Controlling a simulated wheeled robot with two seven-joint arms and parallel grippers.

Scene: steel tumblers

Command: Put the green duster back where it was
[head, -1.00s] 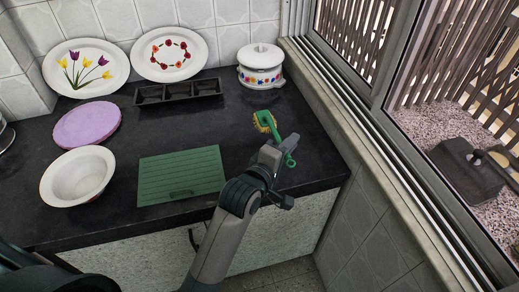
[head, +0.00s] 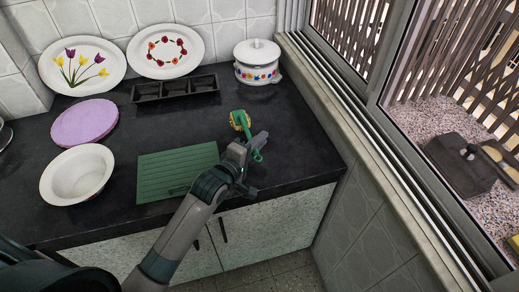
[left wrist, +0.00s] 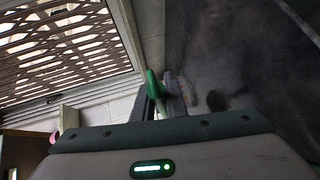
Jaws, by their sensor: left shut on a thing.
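The green duster (head: 240,121) has a green handle and a yellowish bristle head. In the head view it is at the right part of the dark counter, right of the green ribbed mat. My left gripper (head: 248,148) is shut on its handle, with the bristle head pointing away to the back and a green end sticking out at the right. I cannot tell for sure whether the duster touches the counter. In the left wrist view a piece of the green handle (left wrist: 153,90) shows between the fingers; the bristles are hidden. My right gripper is not in view.
The green mat (head: 178,185), a white bowl (head: 55,191) and a purple round board (head: 85,123) are on the left. A black sectioned tray (head: 174,98), a white lidded pot (head: 258,73) and two plates stand behind. The counter right of the duster is clear up to the window sill.

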